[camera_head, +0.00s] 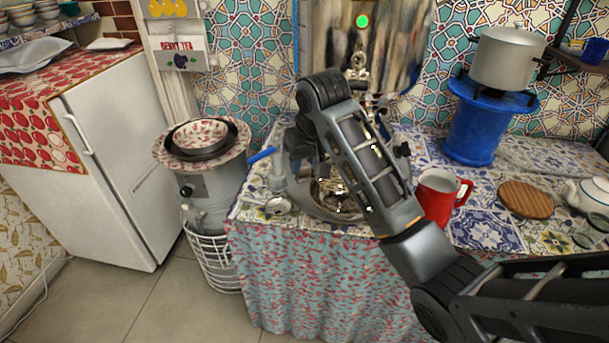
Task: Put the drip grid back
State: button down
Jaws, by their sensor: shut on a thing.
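A pot (507,57) stands on a blue stand (472,125) behind. A blue-handled thing (262,155) and a small round lid-like thing (277,206) are left of the tray.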

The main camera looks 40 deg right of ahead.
aim_at(306, 173)
jog(key=shift+f, duration=2.75)
jog(key=c, duration=0.7)
grip_release()
jog(key=shift+c, duration=0.2)
jog(key=shift+r, duration=0.5)
jog(key=p+v, duration=0.1)
jog(key=v, duration=1.1)
jog(key=shift+p, duration=0.3)
